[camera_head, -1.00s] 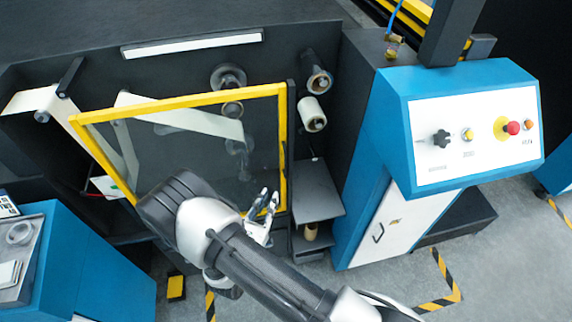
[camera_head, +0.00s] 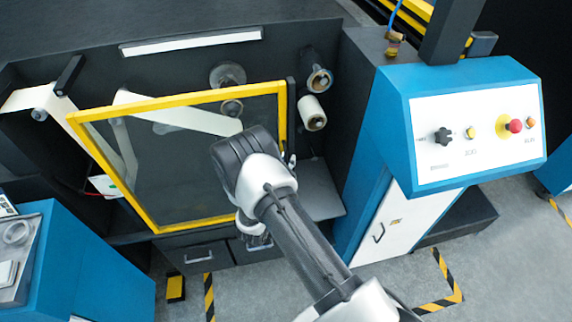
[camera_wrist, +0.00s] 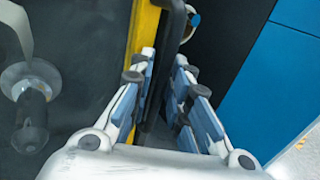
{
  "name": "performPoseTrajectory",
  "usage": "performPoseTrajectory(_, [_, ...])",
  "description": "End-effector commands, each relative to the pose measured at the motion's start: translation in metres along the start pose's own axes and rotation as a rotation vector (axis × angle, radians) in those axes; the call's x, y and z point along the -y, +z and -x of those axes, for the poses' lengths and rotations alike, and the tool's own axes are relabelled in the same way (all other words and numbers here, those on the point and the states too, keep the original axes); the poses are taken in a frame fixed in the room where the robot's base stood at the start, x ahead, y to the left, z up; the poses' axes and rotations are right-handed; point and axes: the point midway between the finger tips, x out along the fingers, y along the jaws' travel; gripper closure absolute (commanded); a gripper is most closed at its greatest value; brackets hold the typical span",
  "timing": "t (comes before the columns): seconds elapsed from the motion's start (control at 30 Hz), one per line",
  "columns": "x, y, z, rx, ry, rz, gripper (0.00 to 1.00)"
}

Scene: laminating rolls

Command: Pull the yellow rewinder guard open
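The yellow rewinder guard (camera_head: 180,101) is a yellow frame around a clear pane, in front of the rollers in the head view. Its yellow right edge (camera_wrist: 142,28) shows in the wrist view, with a dark upright bar (camera_wrist: 172,28) beside it, seemingly its handle. My gripper (camera_wrist: 165,62) is at this edge, its fingers apart on either side of the dark bar. Whether the fingers touch the bar is unclear. In the head view my wrist covers the guard's lower right corner and hides most of the fingers.
A blue control cabinet (camera_head: 385,110) with a white button panel (camera_head: 470,140) stands to the right. Rollers (camera_head: 312,112) jut out right of the guard. Drawers (camera_head: 195,257) lie below it. A blue unit (camera_head: 95,270) stands at the lower left. Open floor lies in front.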

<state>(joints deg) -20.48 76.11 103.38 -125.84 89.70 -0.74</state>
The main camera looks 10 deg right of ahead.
Motion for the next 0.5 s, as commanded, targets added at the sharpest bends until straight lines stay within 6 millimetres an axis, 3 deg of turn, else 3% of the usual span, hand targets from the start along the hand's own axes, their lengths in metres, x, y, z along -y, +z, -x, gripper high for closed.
performPoseTrajectory(0.13, [0.0, 0.0001, 0.0001, 0.0, 0.0, 0.0, 0.84])
performPoseTrajectory(0.37, [0.0002, 0.0001, 0.0003, 0.0, -0.001, 0.0, 0.99])
performPoseTrajectory(0.5, [0.0002, 0.0001, 0.0004, 0.0, -0.001, 0.0, 1.0])
